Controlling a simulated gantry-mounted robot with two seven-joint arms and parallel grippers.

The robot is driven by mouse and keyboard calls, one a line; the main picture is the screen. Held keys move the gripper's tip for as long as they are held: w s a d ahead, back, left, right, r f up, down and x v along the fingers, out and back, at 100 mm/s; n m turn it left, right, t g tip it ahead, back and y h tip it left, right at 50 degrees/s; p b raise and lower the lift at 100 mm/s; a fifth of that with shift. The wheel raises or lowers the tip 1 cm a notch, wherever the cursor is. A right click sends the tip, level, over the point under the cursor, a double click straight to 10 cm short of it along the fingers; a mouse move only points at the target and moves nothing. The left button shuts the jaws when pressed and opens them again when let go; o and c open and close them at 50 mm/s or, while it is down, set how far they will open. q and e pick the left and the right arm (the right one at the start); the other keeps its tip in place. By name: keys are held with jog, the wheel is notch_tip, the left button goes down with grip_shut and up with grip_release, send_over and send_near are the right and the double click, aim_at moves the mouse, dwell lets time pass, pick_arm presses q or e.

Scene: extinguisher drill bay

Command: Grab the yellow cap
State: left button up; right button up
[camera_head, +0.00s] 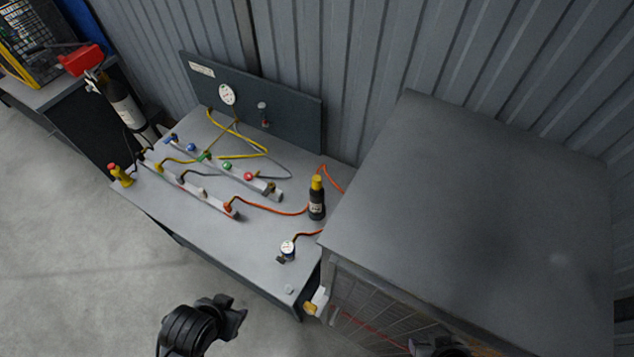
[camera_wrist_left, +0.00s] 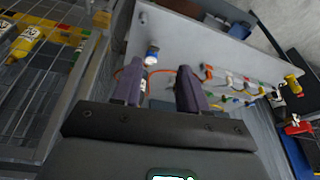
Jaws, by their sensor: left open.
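The yellow cap (camera_head: 317,182) sits on top of a small upright black bottle (camera_head: 316,207) with a pale label, near the right end of the grey bench in the head view. I cannot make out the cap in the left wrist view. My left gripper (camera_head: 238,318) is in front of the bench, below and left of the bottle and well apart from it. In the left wrist view its two fingers (camera_wrist_left: 160,88) are spread with nothing between them. A dark part of my right arm (camera_head: 437,347) shows at the bottom edge; its fingers are not clear.
The bench (camera_head: 250,232) carries hose manifolds (camera_head: 205,193), orange and yellow hoses and a small gauge (camera_head: 288,248) in front of the bottle. A large grey cabinet (camera_head: 480,190) with a mesh front stands close on the right. Open floor lies at the front left.

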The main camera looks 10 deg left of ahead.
dwell(0.4)
pick_arm(q)
jog(key=o, duration=0.4)
jog(key=shift+d, duration=0.15)
jog(key=shift+w, duration=0.15)
